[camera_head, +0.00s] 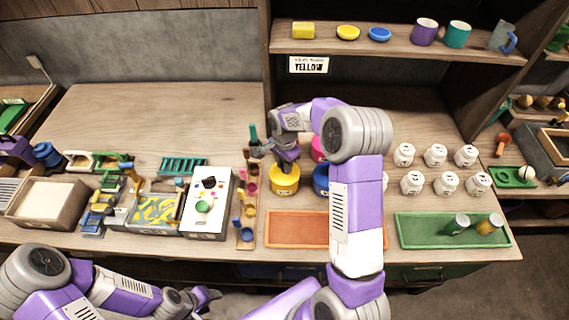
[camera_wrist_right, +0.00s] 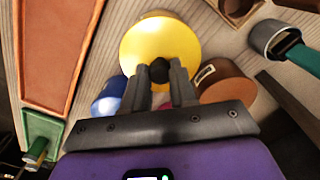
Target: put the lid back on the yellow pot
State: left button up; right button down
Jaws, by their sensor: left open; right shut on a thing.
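The yellow pot (camera_head: 284,184) stands on the table behind the orange tray, just below my right gripper (camera_head: 287,161). In the right wrist view, the round yellow lid (camera_wrist_right: 160,42) faces the camera, and its dark knob sits between the fingertips of my right gripper (camera_wrist_right: 160,80). That gripper is shut on the knob. The lid hides the pot there, so I cannot tell whether it is seated or slightly above the rim. My left gripper (camera_head: 207,296) is open and empty, low in front of the table edge.
A blue pot (camera_head: 321,180) stands close right of the yellow pot; a brown pot (camera_wrist_right: 226,84) is near the lid too. A wooden rack (camera_head: 246,208) with small coloured cups is on the left. The orange tray (camera_head: 297,229) in front is empty. White jars (camera_head: 411,183) stand right.

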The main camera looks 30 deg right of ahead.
dwell(0.3)
jog(key=shift+c, duration=1.8)
grip_release()
jog(key=shift+r, duration=0.15)
jog(key=shift+r+p, duration=2.4)
jog(key=shift+r, duration=0.95)
jog(key=shift+c, duration=0.3)
grip_shut()
jog(key=shift+f, duration=0.15)
